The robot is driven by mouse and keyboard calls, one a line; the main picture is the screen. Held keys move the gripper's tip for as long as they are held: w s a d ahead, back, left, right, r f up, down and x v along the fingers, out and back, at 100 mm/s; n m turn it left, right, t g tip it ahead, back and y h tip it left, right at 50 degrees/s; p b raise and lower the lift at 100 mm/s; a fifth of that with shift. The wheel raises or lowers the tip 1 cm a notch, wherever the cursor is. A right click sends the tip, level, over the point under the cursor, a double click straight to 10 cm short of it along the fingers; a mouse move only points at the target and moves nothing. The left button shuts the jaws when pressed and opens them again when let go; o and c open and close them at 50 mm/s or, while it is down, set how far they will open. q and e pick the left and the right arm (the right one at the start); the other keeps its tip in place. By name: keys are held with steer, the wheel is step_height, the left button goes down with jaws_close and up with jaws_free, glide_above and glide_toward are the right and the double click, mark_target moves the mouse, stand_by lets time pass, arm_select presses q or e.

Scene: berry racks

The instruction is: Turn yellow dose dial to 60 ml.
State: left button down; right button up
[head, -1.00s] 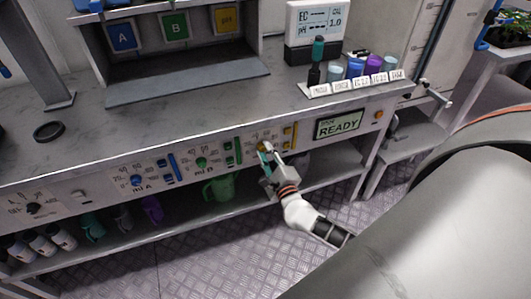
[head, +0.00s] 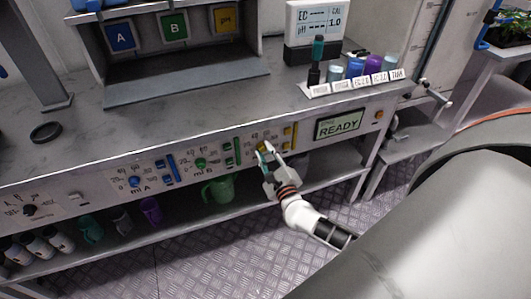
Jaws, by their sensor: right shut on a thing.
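The yellow dose dial (head: 261,149) is on the front panel of the bench, left of the yellow slider bars. My right gripper (head: 266,151) reaches up to it from below and is shut on it. The fingers cover part of the dial, so its pointer and some scale marks are hidden, and I cannot read its setting. The blue dial (head: 135,181) and the green dial (head: 200,163) sit further left on the panel, apart from my gripper. My left gripper is not in view.
A green display (head: 339,124) reading READY is right of the dial, with an orange button (head: 379,114) beyond. A green jug (head: 217,191) and several bottles stand on the shelf below. The floor (head: 215,255) in front looks clear.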

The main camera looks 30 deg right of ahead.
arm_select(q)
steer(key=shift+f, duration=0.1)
arm_select(e)
steer(key=o, duration=1.1)
steer(key=shift+s+a, duration=0.1)
steer(key=shift+s, duration=0.1)
steer(key=v, duration=1.1)
steer(key=shift+s, duration=0.3)
steer(key=s+a+f+n+g+y+p, duration=0.1)
steer(key=s+a+n+y, duration=0.25)
steer(key=a+n, duration=0.55)
steer(key=s+a+f+n+g+y+p, duration=0.1)
steer(key=s+a+n+y, duration=0.35)
steer(key=n, duration=0.85)
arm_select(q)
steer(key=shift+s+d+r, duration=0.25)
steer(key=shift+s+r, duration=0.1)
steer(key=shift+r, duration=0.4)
arm_select(e)
steer(key=s+f+n+g+h, duration=0.1)
steer(key=s+f+n+g, duration=0.3)
steer(key=f+n, duration=0.5)
steer(key=s+a+n, duration=0.1)
steer(key=n, duration=0.2)
steer(key=shift+s+g, duration=0.4)
